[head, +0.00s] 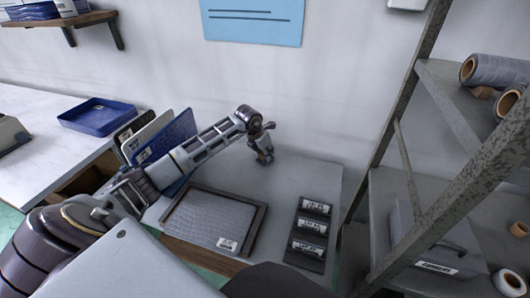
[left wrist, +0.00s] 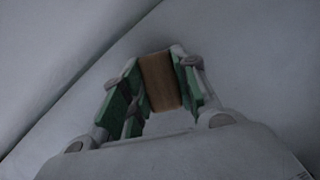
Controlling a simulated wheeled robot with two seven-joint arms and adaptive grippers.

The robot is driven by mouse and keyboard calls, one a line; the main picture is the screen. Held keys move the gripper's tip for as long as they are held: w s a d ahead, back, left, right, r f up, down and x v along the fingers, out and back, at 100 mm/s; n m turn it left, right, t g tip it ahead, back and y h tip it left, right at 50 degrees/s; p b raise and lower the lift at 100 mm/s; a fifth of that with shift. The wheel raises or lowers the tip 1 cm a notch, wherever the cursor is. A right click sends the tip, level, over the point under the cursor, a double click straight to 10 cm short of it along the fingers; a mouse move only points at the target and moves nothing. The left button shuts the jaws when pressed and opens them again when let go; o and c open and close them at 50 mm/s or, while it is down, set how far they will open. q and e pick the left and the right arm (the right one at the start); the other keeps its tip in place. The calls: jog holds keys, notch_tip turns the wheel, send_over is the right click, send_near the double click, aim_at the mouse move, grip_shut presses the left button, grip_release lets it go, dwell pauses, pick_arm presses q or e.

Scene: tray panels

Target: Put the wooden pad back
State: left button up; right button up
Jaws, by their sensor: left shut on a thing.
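The wooden pad (left wrist: 160,82) is a small brown block in the left wrist view. My left gripper (left wrist: 161,84) is shut on it, with one green-lined finger on each side. In the head view my left gripper (head: 263,153) points down at the back of the grey table, near the wall. The pad is too small there to make out clearly. Whether its lower end touches the table I cannot tell. My right gripper is not in view.
A wood-framed tray with a pale textured panel (head: 208,217) lies in front of my left arm. A dark holder with several labelled black pieces (head: 309,228) is to its right. Upright panels (head: 181,131) and a blue tray (head: 97,114) are left. A metal shelf (head: 452,100) stands right.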

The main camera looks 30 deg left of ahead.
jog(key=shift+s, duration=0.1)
pick_arm(q)
jog(key=shift+f, duration=0.1)
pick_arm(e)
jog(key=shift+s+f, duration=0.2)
pick_arm(q)
jog(key=o, duration=0.9)
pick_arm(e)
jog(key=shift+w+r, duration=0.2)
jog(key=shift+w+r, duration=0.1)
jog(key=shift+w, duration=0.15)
pick_arm(q)
jog(key=shift+s+a+r, duration=0.1)
jog(key=shift+s+r, duration=0.05)
jog(key=shift+r, duration=0.4)
jog(key=v, duration=1.1)
jog(key=shift+p, duration=0.45)
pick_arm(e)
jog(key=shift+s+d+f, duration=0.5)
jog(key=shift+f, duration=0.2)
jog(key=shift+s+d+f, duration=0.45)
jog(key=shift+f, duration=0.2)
